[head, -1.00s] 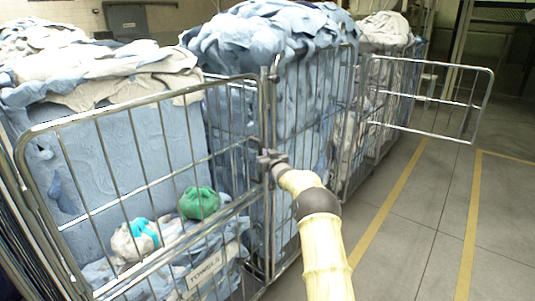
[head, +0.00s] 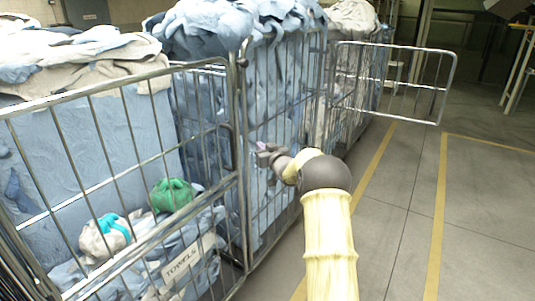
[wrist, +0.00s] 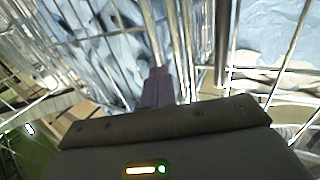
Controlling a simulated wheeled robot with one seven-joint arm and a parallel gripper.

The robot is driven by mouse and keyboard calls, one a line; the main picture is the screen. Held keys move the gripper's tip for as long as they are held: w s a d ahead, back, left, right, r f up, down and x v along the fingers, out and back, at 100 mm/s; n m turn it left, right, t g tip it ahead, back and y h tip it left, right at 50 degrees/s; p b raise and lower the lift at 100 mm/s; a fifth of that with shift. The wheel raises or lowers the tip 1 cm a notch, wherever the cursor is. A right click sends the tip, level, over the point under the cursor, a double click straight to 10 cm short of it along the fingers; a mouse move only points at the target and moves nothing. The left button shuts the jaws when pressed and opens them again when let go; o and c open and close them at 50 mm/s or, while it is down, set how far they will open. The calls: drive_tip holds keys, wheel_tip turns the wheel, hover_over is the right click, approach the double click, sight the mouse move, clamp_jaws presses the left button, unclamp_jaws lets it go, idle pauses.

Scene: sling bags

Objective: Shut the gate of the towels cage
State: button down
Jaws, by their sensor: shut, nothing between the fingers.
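The towels cage stands at the left in the head view. Its barred gate (head: 110,155) bears a white TOWELS sign (head: 188,257). The gate's right edge lies along or very near the upright post (head: 241,150); I cannot tell whether it is latched. Inside are blue cloths, a green bundle (head: 172,194) and a white and turquoise bundle (head: 106,236). My gripper (head: 262,148) is shut and empty, just right of that post, in front of the neighbouring cage. In the wrist view its purple fingertips (wrist: 160,88) point at upright bars; contact is unclear.
The neighbouring cage (head: 285,120) is heaped with blue cloths. Farther back, another cage's gate (head: 392,82) sticks out over the floor. Yellow lines (head: 437,220) mark the open grey floor on the right.

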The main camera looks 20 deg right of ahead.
drive_tip(key=s, duration=0.1)
drive_tip(key=s+d, duration=0.1)
drive_tip(key=shift+s+d, duration=0.1)
drive_tip(key=shift+s, duration=0.2)
drive_tip(key=s+a+m+g+h+p, duration=0.15)
drive_tip(key=s+a+g+p, duration=0.35)
drive_tip(key=s+a, duration=0.55)
drive_tip(key=s+a+f+g+p, duration=0.1)
drive_tip(key=s+a+g, duration=0.2)
drive_tip(key=s, duration=0.8)
drive_tip(key=s+a+f+g, duration=0.1)
drive_tip(key=s+a+g, duration=0.2)
drive_tip(key=s, duration=0.8)
drive_tip(key=s+a+f+g+p, duration=0.1)
drive_tip(key=s+a+g, duration=0.3)
drive_tip(key=s, duration=0.7)
drive_tip(key=shift+s+p, duration=0.35)
drive_tip(key=shift+s, duration=0.05)
drive_tip(key=shift+n, duration=0.25)
